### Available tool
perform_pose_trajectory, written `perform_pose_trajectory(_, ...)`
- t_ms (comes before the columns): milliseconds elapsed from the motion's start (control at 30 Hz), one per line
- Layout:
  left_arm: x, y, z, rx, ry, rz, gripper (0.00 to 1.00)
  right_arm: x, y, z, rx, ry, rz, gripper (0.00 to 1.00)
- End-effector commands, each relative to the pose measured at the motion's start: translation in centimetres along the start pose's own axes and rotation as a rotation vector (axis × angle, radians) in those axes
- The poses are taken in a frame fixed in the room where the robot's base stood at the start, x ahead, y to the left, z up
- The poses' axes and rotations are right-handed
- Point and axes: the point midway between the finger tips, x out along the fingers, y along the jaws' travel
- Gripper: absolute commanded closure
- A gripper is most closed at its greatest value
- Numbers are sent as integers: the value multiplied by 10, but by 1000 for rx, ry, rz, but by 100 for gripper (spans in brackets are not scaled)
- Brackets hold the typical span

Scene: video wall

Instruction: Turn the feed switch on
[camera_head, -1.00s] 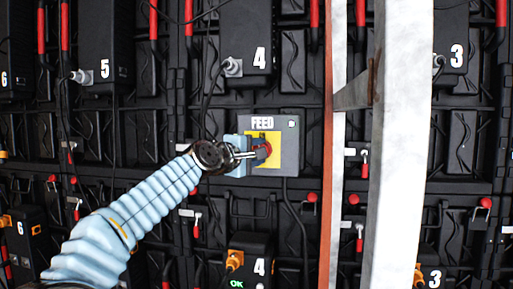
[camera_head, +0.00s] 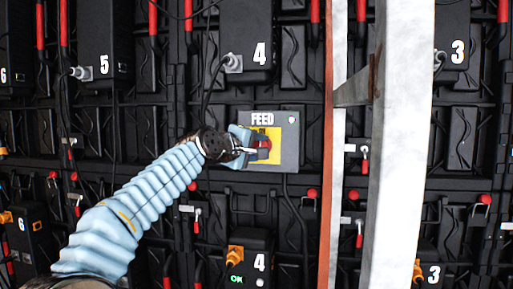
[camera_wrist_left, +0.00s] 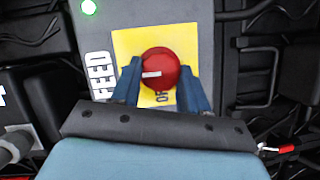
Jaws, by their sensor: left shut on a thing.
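The feed switch is a red knob on a yellow plate on a grey box (camera_head: 290,157) labelled FEED, mounted on the black wall. In the left wrist view the red knob (camera_wrist_left: 160,68) carries a white mark that lies nearly level in that picture. The yellow plate (camera_wrist_left: 193,40) has lettering partly hidden by the knob. A small green light (camera_wrist_left: 88,7) glows on the box. My left gripper (camera_head: 255,147) is at the box, its two blue fingers (camera_wrist_left: 158,85) shut on the knob from either side. My right gripper is not in view.
A white upright post (camera_head: 402,130) and a thinner orange-edged one (camera_head: 333,180) stand right of the box. Black numbered units, such as unit 4 above (camera_head: 247,25) and unit 4 below (camera_head: 255,262), surround it. Cables and red handles line the wall.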

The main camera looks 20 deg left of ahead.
Motion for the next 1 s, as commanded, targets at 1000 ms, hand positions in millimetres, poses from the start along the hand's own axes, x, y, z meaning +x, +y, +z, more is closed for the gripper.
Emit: perform_pose_trajectory(1000, -104, -2, 0, 0, 0, 1, 30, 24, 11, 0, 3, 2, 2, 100)
